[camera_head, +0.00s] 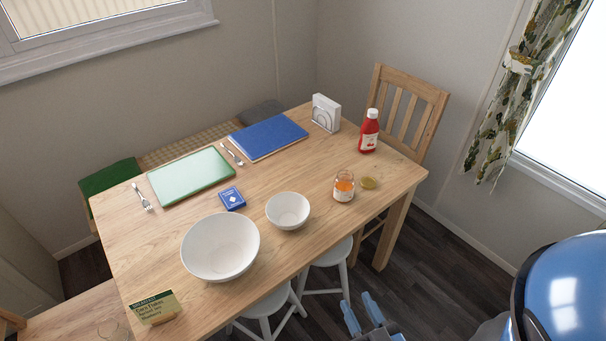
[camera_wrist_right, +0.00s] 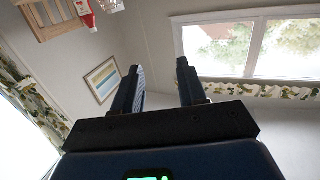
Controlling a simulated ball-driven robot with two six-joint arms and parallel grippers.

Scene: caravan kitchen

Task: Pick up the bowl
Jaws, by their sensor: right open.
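Two white bowls stand upright on the wooden table in the head view. The large bowl (camera_head: 219,248) is near the table's front left, and the small bowl (camera_head: 288,211) is to its right. Both look empty. My right gripper (camera_head: 359,309) is low in front of the table, below its front edge and apart from both bowls. It is open and empty, and its two fingers (camera_wrist_right: 159,85) stand apart in the right wrist view. My left gripper is not in view.
White stools (camera_head: 265,306) stand under the front edge.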

